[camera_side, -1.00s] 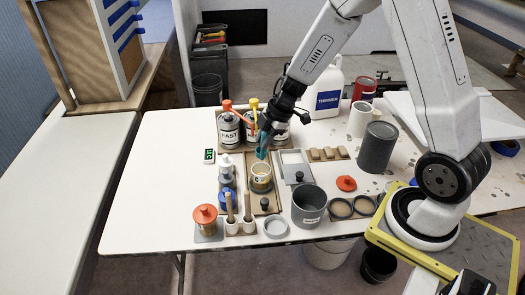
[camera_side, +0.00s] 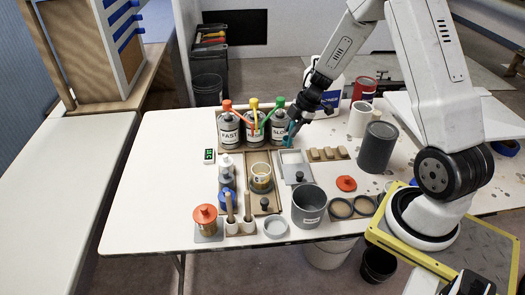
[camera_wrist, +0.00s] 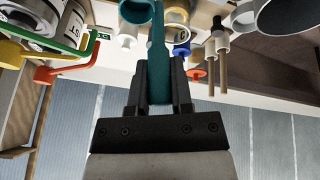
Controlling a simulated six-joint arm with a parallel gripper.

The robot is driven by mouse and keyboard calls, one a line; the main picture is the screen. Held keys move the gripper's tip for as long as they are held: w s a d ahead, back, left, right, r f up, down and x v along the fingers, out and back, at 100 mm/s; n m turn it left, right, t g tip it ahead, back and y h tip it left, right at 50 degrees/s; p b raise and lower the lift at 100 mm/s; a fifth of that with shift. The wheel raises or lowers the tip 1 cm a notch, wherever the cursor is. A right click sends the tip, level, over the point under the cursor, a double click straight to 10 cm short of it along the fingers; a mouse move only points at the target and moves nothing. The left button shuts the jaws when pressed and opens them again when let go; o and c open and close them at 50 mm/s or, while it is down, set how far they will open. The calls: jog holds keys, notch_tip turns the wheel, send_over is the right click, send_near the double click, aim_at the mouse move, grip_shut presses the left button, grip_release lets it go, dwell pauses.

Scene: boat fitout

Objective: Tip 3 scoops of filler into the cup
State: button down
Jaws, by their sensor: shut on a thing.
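My gripper (camera_side: 302,118) is shut on a teal scoop (camera_side: 292,131), whose handle shows between the fingers in the wrist view (camera_wrist: 158,75). I cannot see whether the scoop holds filler. In the side view the scoop hangs above the back of the grey-framed tray with pale contents (camera_side: 291,157). The cup (camera_side: 261,185), clear with a tan band, stands upright on a brown board to the left and nearer the camera. Its contents cannot be made out.
Cans with red, yellow and green pump spouts (camera_side: 229,133) stand close left of my gripper. A grey pot (camera_side: 309,207), a dark grey can (camera_side: 377,148) and brushes in white holders (camera_side: 231,227) stand around. The table's left part (camera_side: 150,190) is clear.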

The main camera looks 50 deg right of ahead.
aim_at(291, 142)
jog(key=shift+s+d+f, duration=0.15)
jog(key=shift+s+d, duration=0.05)
jog(key=shift+d, duration=0.4)
jog(key=shift+s+d+f, duration=0.1)
jog(key=shift+s+d, duration=0.1)
jog(key=shift+d, duration=0.4)
jog(key=shift+f, duration=0.2)
jog(key=shift+f, duration=4.95)
jog(key=shift+r, duration=0.15)
notch_tip(291, 142, up, 8)
jog(key=shift+r, duration=0.1)
